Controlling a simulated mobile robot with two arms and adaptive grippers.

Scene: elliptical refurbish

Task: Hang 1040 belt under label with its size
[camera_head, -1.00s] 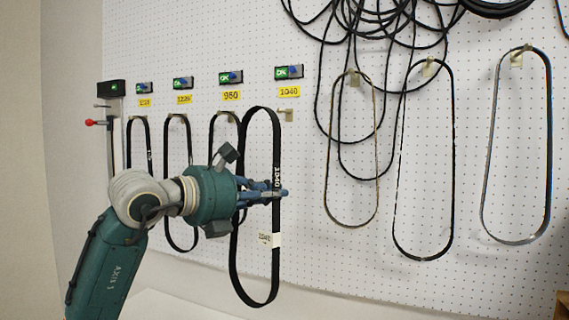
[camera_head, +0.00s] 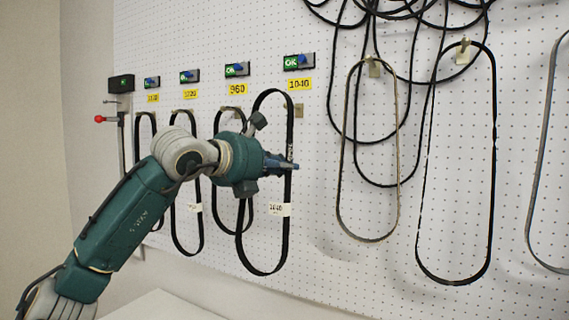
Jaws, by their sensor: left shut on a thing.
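The black 1040 belt (camera_head: 285,235) hangs as a long upright loop with a white size tag low on its right side. My left gripper (camera_head: 284,164) is shut on the belt's right strand. The belt's top is near the hook (camera_head: 298,110) under the yellow 1040 label (camera_head: 299,84), slightly left of it. I cannot tell whether the belt touches the hook. My right gripper is not in view.
Other black belts hang to the left, including one under the 960 label (camera_head: 237,88). Larger belts (camera_head: 397,150) hang on the right of the white pegboard (camera_head: 325,215). A white surface (camera_head: 160,305) is below my arm.

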